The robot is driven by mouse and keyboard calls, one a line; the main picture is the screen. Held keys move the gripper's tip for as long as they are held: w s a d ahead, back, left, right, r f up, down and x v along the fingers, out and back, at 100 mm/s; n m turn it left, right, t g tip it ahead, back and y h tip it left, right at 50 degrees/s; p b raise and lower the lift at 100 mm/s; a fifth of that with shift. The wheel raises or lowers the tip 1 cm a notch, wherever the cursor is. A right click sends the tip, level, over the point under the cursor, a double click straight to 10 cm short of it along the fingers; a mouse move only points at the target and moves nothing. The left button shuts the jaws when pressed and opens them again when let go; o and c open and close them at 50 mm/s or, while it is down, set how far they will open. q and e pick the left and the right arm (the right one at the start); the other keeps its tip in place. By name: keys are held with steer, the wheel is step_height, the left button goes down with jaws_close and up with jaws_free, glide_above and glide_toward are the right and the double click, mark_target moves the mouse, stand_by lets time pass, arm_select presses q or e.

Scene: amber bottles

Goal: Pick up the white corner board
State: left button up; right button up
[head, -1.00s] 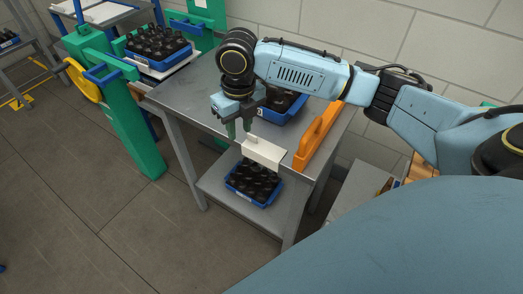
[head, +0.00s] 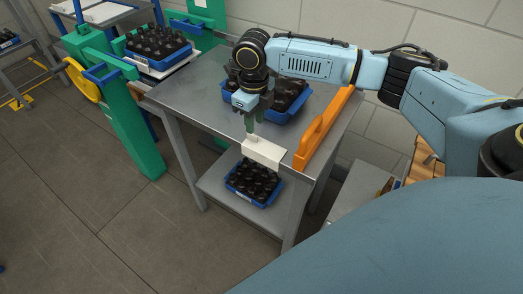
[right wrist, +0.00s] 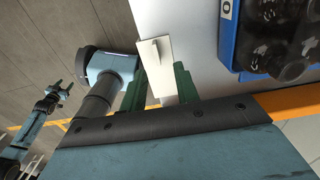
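The white corner board (head: 265,153) lies at the front edge of the grey table, with a small upright tab. My right gripper (head: 251,133) points down just above the board, at its tab end. In the right wrist view the board (right wrist: 167,82) shows between the two green fingers of this gripper (right wrist: 160,88), which stand apart. Whether either finger touches it I cannot tell. My left gripper is outside the head view; it shows small at the left of the right wrist view (right wrist: 64,86), with its fingers apart and empty.
A blue crate of dark bottles (head: 283,119) stands on the table behind the gripper. An orange bar with a handle (head: 318,134) lies along the right edge. Another blue crate (head: 238,194) sits on the lower shelf. The table's left part is clear.

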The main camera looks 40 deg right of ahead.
mark_target(264, 149)
steer(key=f, duration=0.4)
steer(key=shift+s+f, duration=0.3)
steer(key=shift+s, duration=0.1)
jaws_close()
